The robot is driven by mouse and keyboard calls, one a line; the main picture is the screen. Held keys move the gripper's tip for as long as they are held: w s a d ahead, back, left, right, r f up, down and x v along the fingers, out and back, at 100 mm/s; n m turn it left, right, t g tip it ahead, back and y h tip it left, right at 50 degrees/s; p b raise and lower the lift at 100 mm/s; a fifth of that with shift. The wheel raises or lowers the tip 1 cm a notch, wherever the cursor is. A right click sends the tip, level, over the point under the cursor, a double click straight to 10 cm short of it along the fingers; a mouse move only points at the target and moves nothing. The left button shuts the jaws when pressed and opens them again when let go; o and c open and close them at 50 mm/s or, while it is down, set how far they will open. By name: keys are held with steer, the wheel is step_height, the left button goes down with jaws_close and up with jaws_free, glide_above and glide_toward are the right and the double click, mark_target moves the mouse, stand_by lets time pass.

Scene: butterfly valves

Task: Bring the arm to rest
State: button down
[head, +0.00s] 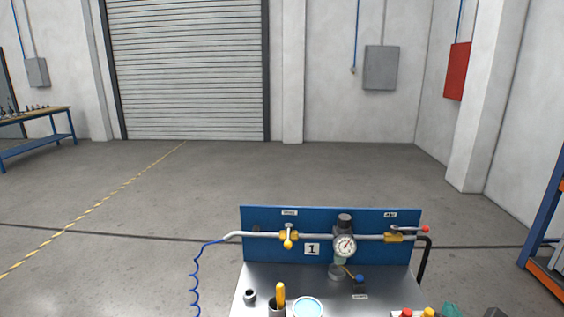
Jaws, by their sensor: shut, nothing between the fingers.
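My gripper and arm do not show in the head view. A bench (330,290) with a grey top and an upright blue panel (275,218) stands at the bottom, right of centre. A pipe runs across the panel.
A cup with a yellow-handled tool (281,294), a light blue round dish (308,308) and small red and yellow items stand at the bench front. A blue coiled hose (195,275) hangs left. Open floor lies behind. An orange-and-blue rack (548,235) stands right.

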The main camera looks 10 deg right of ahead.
steer(key=s+a+f+m+g+y, duration=0.5)
steer(key=s+a+f+m, duration=0.2)
steer(key=s+f+m, duration=0.5)
steer(key=s+a+f+m+g+y, duration=0.2)
steer(key=s+a+f+m+g, duration=0.1)
steer(key=s+m, duration=0.4)
steer(key=s+a+f+m+g+y, duration=0.2)
steer(key=s+a+f+m, duration=0.3)
steer(key=s+m, duration=0.2)
steer(key=shift+s+a+m+g+b, duration=0.25)
steer(key=shift+m+g+b, duration=0.2)
steer(key=shift+m, duration=0.35)
